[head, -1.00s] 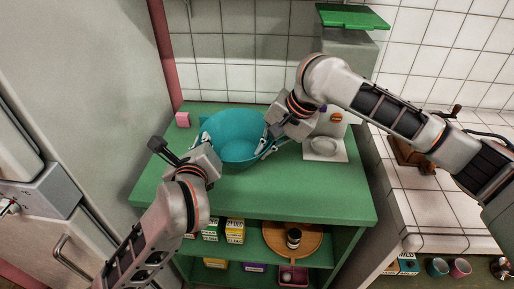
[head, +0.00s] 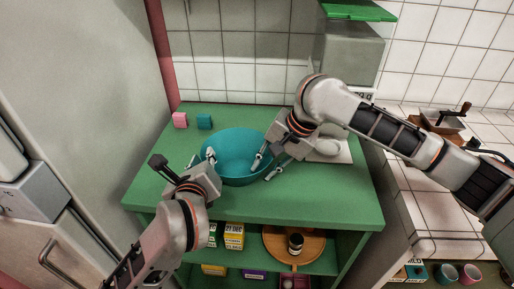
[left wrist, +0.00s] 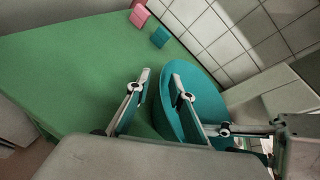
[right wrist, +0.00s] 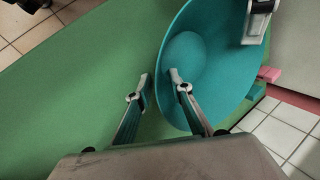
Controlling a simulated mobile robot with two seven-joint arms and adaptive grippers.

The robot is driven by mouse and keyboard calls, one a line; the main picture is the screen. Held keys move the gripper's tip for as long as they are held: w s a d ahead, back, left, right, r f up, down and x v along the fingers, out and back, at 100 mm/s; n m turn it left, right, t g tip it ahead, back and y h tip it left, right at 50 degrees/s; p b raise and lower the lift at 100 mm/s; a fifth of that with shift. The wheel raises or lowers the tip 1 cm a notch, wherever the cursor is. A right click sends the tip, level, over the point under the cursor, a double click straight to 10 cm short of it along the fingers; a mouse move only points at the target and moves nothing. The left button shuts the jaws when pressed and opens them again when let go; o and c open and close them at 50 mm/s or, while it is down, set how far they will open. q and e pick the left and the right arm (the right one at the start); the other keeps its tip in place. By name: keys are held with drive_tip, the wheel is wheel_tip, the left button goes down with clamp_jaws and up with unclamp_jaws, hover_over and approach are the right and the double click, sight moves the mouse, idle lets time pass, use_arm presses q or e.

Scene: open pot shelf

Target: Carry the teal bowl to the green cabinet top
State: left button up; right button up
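The teal bowl (head: 236,150) sits upright on the green cabinet top (head: 310,203), toward the back. My left gripper (head: 201,157) is at the bowl's left rim. In the left wrist view its fingers stand apart on either side of the rim of the bowl (left wrist: 207,98), one inside and one outside. My right gripper (head: 262,172) is at the right front rim. In the right wrist view its fingers are also apart, straddling the rim of the bowl (right wrist: 212,70). Both grippers show gaps to the bowl wall.
A pink block (head: 180,120) and a teal block (head: 204,122) stand behind the bowl at the left. A white plate (head: 324,147) on a pale mat lies right of it. The front of the top is clear. Boxes (head: 234,235) and a round wooden board (head: 270,240) are on the shelf below.

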drive_tip(key=shift+r, duration=0.3)
use_arm(q)
drive_tip(key=v, duration=1.2)
use_arm(e)
drive_tip(key=v, duration=1.1)
drive_tip(key=shift+s+d+r, duration=0.15)
